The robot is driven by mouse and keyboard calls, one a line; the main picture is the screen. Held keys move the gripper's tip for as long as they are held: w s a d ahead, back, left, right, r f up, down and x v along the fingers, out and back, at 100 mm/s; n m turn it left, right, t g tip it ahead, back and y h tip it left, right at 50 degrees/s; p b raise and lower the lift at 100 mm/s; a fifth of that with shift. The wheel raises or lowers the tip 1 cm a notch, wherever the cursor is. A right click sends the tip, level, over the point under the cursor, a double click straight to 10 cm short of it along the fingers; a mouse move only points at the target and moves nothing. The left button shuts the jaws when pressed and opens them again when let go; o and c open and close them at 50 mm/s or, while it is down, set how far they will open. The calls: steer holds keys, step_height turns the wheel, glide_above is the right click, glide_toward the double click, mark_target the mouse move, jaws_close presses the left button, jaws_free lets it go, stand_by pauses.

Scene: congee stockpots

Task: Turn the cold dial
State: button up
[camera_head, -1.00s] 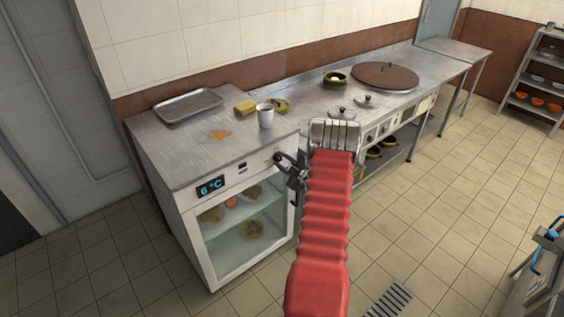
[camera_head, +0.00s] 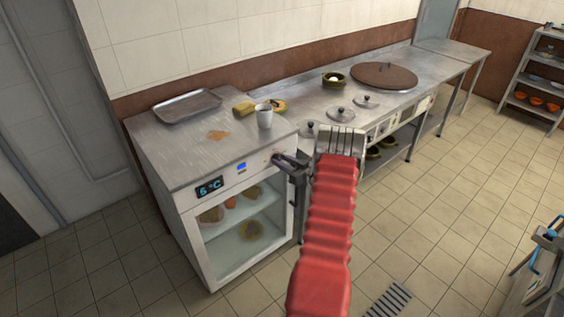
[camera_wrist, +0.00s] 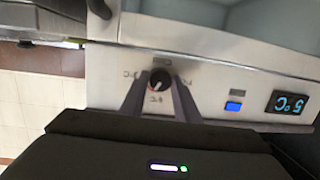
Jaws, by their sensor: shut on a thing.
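The cold dial (camera_wrist: 159,79) is a dark round knob with a pale pointer mark on the steel front panel of the glass-doored fridge (camera_head: 165,185). Small printed labels surround it in the wrist view. My gripper (camera_head: 277,158) is at the right end of that panel in the head view and hides the dial there. In the wrist view the two dark fingers of my gripper (camera_wrist: 158,88) are shut on the dial, one on each side. The display (camera_head: 209,187) reads 5 °C, and it shows upside down in the wrist view (camera_wrist: 290,103). A small blue-lit square (camera_wrist: 233,106) sits between dial and display.
A steel counter with lids and a large brown lid (camera_head: 384,77) extends right. The tiled floor (camera_head: 440,215) in front is open.

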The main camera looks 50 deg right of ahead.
steer(key=m, duration=0.4)
steer(key=m+t, duration=0.1)
steer(key=m, duration=0.3)
steer(key=f+m+t+y, duration=0.1)
steer(key=m, duration=0.2)
steer(key=shift+s+d+m, duration=0.1)
steer(key=shift+s+m, duration=0.05)
steer(key=shift+m, duration=0.25)
stand_by(0.3)
steer(key=o, duration=1)
steer(key=shift+r, duration=0.15)
steer(key=shift+o, duration=0.2)
steer(key=shift+y, duration=0.3)
